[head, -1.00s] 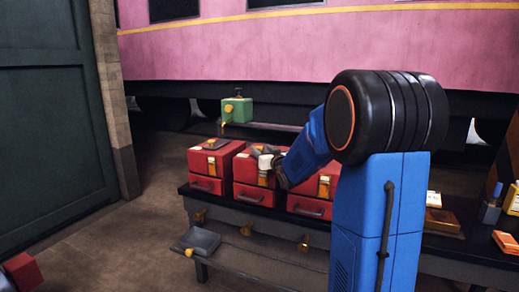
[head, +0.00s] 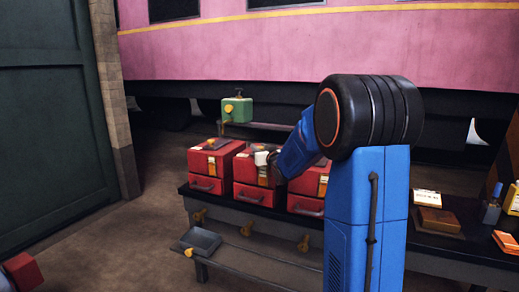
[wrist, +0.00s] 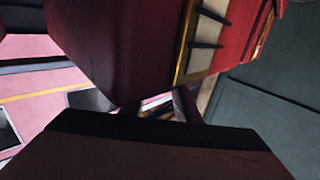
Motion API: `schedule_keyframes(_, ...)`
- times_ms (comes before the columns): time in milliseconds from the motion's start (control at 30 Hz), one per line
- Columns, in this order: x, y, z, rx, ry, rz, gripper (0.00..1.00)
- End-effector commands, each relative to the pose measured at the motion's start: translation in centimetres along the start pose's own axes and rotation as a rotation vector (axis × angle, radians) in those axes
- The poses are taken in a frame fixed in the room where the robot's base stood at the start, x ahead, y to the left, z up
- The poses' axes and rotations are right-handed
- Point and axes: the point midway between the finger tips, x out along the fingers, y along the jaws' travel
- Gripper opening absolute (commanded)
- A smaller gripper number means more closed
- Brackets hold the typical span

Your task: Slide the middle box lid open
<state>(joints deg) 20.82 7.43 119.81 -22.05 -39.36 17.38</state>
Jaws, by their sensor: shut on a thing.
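Three red boxes stand in a row on a dark bench. The middle box (head: 254,192) has a front handle and a pale label with a brass-coloured frame. Its lid (head: 246,152) is partly hidden by my gripper (head: 265,159), which is at the top of this box. In the wrist view a red box (wrist: 120,45) fills the top centre, very close. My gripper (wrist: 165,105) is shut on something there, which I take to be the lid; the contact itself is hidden. I cannot tell how far the lid is open.
The left red box (head: 208,170) and the right red box (head: 305,193) stand close on either side. A green box (head: 237,109) is behind. Brass taps and a grey tray (head: 203,241) are below the bench top. A brown block (head: 440,220) and bottles are at right.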

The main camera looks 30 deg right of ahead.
Motion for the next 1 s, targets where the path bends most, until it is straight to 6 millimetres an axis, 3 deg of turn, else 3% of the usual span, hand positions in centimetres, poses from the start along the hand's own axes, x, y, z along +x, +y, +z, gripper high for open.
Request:
schedule_keyframes(400, -4.2, -4.3, -0.1, 0.001, 0.001, -0.003, 0.0)
schedule_keyframes(833, -5.0, -5.0, 0.1, -0.001, -0.001, -0.002, 0.0)
schedule_keyframes(867, -5.0, -5.0, 0.1, 0.0, -0.001, -0.002, 0.36)
schedule_keyframes(900, -5.0, -5.0, 0.1, 0.0, -0.001, -0.002, 0.46)
schedule_keyframes(1000, -4.9, -4.9, 0.0, 0.0, -0.001, -0.001, 0.46)
